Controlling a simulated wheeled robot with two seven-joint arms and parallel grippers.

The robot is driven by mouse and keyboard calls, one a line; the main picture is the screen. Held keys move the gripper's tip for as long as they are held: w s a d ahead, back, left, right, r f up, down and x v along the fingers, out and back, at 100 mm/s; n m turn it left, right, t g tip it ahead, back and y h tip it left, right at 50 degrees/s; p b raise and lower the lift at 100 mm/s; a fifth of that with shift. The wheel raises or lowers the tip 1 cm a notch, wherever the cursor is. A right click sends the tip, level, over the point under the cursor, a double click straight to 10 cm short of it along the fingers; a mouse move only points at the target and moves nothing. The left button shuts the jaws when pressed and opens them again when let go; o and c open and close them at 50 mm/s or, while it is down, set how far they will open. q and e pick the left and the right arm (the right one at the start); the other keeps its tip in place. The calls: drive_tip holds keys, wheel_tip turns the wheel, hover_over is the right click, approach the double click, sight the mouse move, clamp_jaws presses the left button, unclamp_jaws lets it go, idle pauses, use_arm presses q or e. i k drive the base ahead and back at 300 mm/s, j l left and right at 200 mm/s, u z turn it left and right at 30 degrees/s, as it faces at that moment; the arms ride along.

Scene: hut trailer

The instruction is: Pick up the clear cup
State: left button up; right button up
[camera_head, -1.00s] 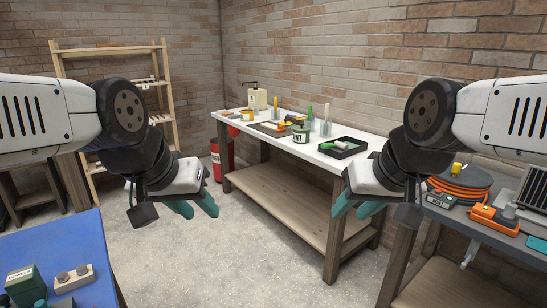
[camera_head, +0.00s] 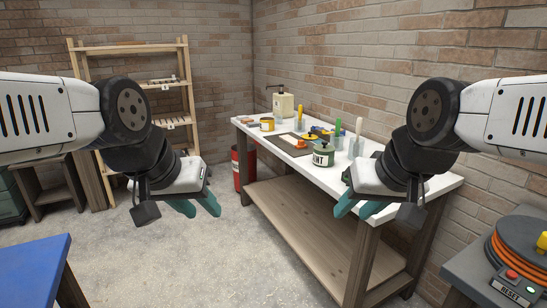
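On the white-topped workbench (camera_head: 420,187), a small clear, greyish cup (camera_head: 355,148) stands upright near the back edge, with a brush or tool handle sticking out. Another clear container (camera_head: 338,142) with a green handle rising from it seems to stand just left of it; the two partly overlap and are small. My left gripper (camera_head: 195,206) is open and empty over the floor, left of the bench. My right gripper (camera_head: 357,208) is open and empty, in front of the bench and nearer to me than the cups. My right arm hides part of the bench top.
A blue table (camera_head: 32,262) is at lower left, and a grey table with an orange reel (camera_head: 515,258) at lower right. Floor between is clear.

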sight(278, 118)
drive_tip(key=i+j+u, duration=0.15)
drive_tip(key=i+u, duration=0.3)
drive_tip(key=i, duration=0.3)
drive_tip(key=i+l+u, duration=0.15)
drive_tip(key=i+u, duration=0.3)
drive_tip(key=i, duration=0.95)
drive_tip(key=i+z, duration=0.15)
drive_tip(key=i, duration=0.45)
drive_tip(key=i+j, duration=0.15)
drive_tip(key=i, duration=0.5)
drive_tip(key=i+l+z, duration=0.55)
drive_tip(key=i, duration=0.15)
drive_tip(key=i+z, duration=0.25)
drive_tip(key=i+l, duration=0.05)
drive_tip(key=i, duration=0.05)
